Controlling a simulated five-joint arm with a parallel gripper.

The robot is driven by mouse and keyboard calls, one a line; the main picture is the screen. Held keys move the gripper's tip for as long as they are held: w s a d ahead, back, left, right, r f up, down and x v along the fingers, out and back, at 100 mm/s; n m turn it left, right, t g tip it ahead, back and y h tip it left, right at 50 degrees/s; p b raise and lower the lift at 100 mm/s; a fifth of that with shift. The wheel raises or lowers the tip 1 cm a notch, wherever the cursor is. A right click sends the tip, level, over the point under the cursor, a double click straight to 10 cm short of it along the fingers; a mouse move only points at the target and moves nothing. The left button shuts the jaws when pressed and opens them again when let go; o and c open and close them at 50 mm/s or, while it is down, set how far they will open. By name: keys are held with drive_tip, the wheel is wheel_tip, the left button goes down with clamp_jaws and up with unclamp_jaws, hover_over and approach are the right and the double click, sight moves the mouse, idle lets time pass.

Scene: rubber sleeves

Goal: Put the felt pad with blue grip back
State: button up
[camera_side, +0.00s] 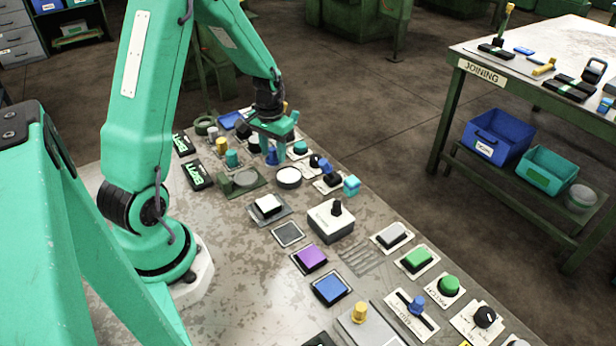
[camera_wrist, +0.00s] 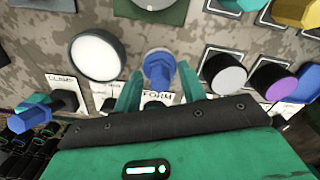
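A blue grip (camera_wrist: 157,70) on a pale round base, which looks like the felt pad's, stands between my fingertips in the wrist view. It also shows as a small blue shape (camera_side: 271,156) below my gripper in the side view. My gripper (camera_wrist: 160,90) is open, with one teal finger on each side of the blue grip and a visible gap to it. In the side view my gripper (camera_side: 272,140) points down at the far end of the bench. The pad's underside is hidden, and I cannot tell what it rests on.
A white round disc (camera_wrist: 96,56) stands left of the blue grip, and a grey-topped cylinder (camera_wrist: 224,74) and a purple-topped one (camera_wrist: 273,80) stand right. A green plate with a round grey patch (camera_side: 245,178) lies nearby. Several knobs and buttons crowd the bench.

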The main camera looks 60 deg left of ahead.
sight(273, 149)
wheel_tip(273, 149, up, 12)
drive_tip(key=shift+r, duration=0.15)
idle(0.7)
idle(0.5)
drive_tip(key=s+d+r+m+t, duration=0.2)
drive_tip(key=s+d+r, duration=0.3)
drive_tip(key=d, duration=0.4)
drive_tip(key=s+d+r+m+t, duration=0.2)
drive_tip(key=s+d+r, duration=0.3)
drive_tip(key=d, duration=0.5)
drive_tip(key=shift+s+r+t, duration=0.25)
drive_tip(key=shift+s+t, duration=0.55)
drive_tip(key=shift+s, duration=0.45)
